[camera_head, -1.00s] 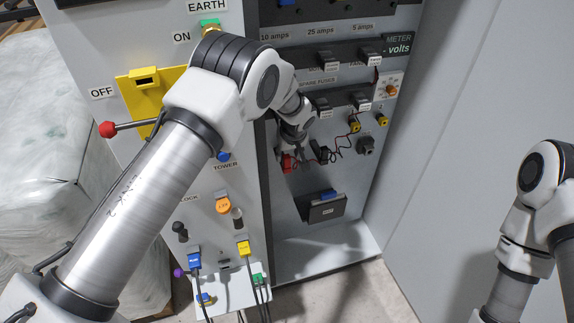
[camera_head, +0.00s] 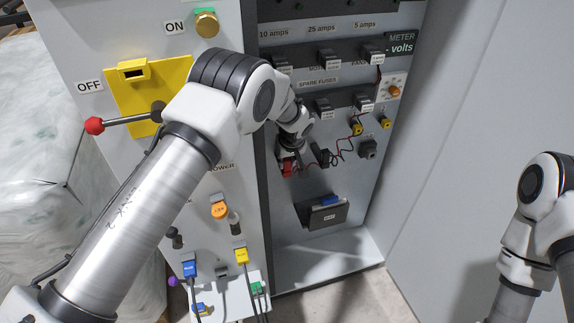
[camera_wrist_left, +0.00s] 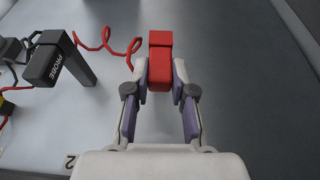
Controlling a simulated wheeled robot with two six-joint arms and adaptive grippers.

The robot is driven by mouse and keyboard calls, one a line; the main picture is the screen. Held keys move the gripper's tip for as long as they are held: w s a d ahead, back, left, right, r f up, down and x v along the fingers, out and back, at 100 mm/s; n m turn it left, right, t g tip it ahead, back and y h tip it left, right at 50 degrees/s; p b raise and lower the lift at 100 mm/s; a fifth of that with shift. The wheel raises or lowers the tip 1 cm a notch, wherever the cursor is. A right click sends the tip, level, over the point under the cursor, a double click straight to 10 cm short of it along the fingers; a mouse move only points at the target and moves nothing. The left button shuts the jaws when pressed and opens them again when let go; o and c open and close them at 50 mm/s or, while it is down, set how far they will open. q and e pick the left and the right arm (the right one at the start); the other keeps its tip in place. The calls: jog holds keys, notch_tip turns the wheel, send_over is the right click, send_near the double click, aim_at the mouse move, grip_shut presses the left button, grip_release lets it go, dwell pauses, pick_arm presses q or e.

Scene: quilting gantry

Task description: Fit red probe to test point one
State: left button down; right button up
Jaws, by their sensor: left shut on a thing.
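The red probe (camera_wrist_left: 160,62) is a red block between the finger pads of my left gripper (camera_wrist_left: 160,88) in the left wrist view. The gripper is shut on it. In the head view the red probe (camera_head: 287,169) shows low on the grey panel, under my left gripper (camera_head: 290,160). A coiled red lead runs from it. I cannot make out which point is test point one. My right arm shows at the right edge of the head view, with its gripper out of frame.
Fuse holders (camera_head: 328,58) stick out in rows above. A meter plate with an orange knob (camera_head: 394,91) and yellow sockets (camera_head: 386,122) are to the right. A black box (camera_head: 322,213) sits below. A red-knobbed lever (camera_head: 95,125) juts from the left panel.

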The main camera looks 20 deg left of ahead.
aim_at(287, 160)
pick_arm(q)
jog(key=shift+r+p, duration=0.6)
jog(key=shift+r, duration=1)
jog(key=shift+d, duration=0.1)
jog(key=s+d, duration=0.4)
jog(key=s, duration=0.2)
jog(key=shift+s+d, duration=0.2)
jog(key=shift+s, duration=0.15)
jog(key=shift+a, duration=0.1)
dwell(1.1)
